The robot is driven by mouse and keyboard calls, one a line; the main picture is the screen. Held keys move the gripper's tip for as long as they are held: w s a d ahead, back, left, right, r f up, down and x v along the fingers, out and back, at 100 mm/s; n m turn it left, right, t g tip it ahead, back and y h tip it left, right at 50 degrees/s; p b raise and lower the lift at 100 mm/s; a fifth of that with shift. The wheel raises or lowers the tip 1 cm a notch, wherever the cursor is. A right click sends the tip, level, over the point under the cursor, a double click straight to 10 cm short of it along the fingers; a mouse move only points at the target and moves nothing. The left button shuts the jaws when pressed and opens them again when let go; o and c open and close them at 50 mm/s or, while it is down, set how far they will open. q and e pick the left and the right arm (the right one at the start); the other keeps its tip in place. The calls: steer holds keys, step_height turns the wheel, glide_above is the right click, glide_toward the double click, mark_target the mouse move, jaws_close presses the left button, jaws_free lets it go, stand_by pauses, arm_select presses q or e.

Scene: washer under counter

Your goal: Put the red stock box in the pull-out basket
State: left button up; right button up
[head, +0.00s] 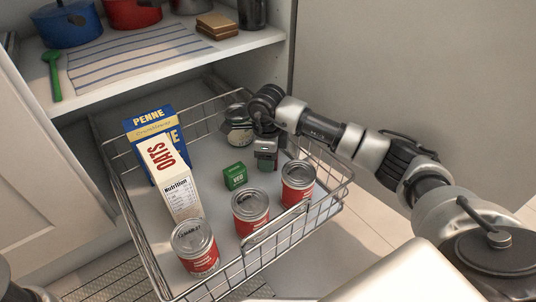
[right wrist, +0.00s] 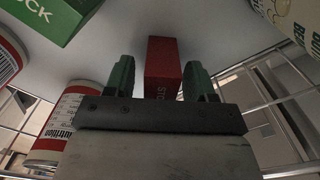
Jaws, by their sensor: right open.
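The red stock box (right wrist: 162,68) shows in the right wrist view between the two green fingers of my right gripper (right wrist: 160,84), with small gaps at its sides. It stands against the pale basket floor. In the head view my right gripper (head: 266,160) points down inside the pull-out basket (head: 258,236), near its back right, and hides the red box. My right gripper is open around the box. My left gripper is not in view.
The basket also holds a blue penne box (head: 140,124), an oats carton (head: 172,190), a green stock box (head: 235,176), a jar or can (head: 238,134) and red cans (head: 250,212). A shelf (head: 110,88) with pots is behind. Bare basket floor lies mid-basket.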

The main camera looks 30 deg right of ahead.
step_height(320, 180, up, 12)
steer(key=p, duration=0.9)
steer(key=shift+r, duration=0.25)
